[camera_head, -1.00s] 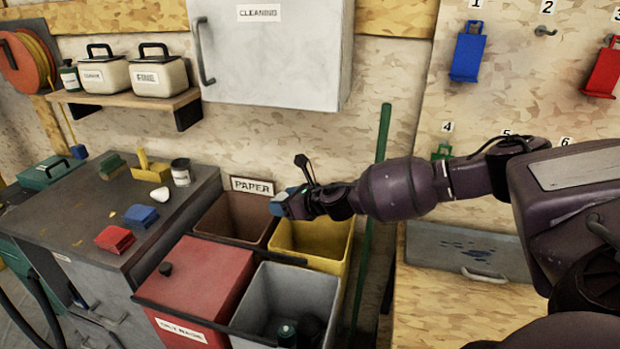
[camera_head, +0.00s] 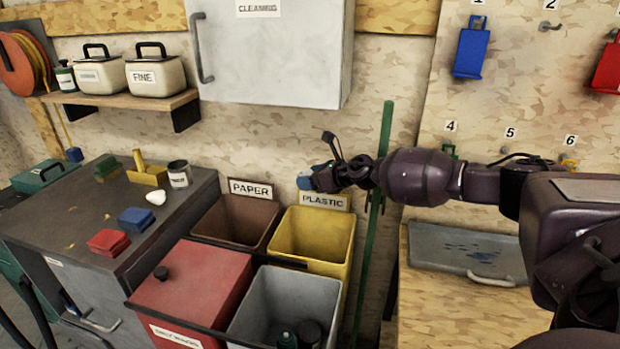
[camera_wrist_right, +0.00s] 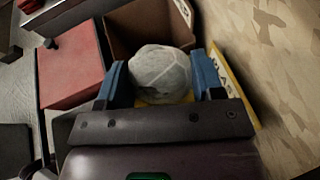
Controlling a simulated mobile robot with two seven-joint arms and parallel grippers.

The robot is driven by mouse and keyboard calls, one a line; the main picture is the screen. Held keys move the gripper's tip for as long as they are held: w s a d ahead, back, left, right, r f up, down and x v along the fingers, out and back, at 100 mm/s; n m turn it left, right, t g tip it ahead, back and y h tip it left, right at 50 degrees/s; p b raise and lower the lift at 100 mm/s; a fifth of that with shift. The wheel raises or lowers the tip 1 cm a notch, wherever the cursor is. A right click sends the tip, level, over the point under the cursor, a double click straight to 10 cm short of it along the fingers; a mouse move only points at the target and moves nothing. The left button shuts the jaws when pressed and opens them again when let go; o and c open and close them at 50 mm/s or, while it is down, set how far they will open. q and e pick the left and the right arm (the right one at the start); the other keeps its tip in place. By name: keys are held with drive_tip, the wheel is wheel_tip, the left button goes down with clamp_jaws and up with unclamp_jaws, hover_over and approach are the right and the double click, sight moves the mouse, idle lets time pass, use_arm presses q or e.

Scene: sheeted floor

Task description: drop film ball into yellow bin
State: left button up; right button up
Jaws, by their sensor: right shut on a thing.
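The film ball (camera_wrist_right: 160,70) is a pale, crumpled, greyish-white ball in the right wrist view. My right gripper (camera_wrist_right: 163,82) is shut on it, with a blue finger on each side. In the head view my right gripper (camera_head: 308,180) is above the back part of the yellow bin (camera_head: 346,262), in front of the PLASTIC sign (camera_head: 324,201). I cannot make out the ball there. The yellow bin is open at the top, and its visible inside looks empty. Some yellow also shows below the ball in the wrist view. My left gripper is not in view.
A brown PAPER bin (camera_head: 208,222) adjoins the yellow one on the left. A red lidded bin (camera_head: 200,290) and a grey bin (camera_head: 240,312) holding dark items stand in front. A green pole (camera_head: 372,235) stands right of the yellow bin. A workbench (camera_head: 70,215) is left.

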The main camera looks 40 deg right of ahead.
wheel_tip(320, 180, down, 4)
drive_tip(key=b, duration=0.2)
drive_tip(key=shift+f+b, duration=0.25)
drive_tip(key=shift+b, duration=0.05)
drive_tip(key=shift+f+b, duration=0.4)
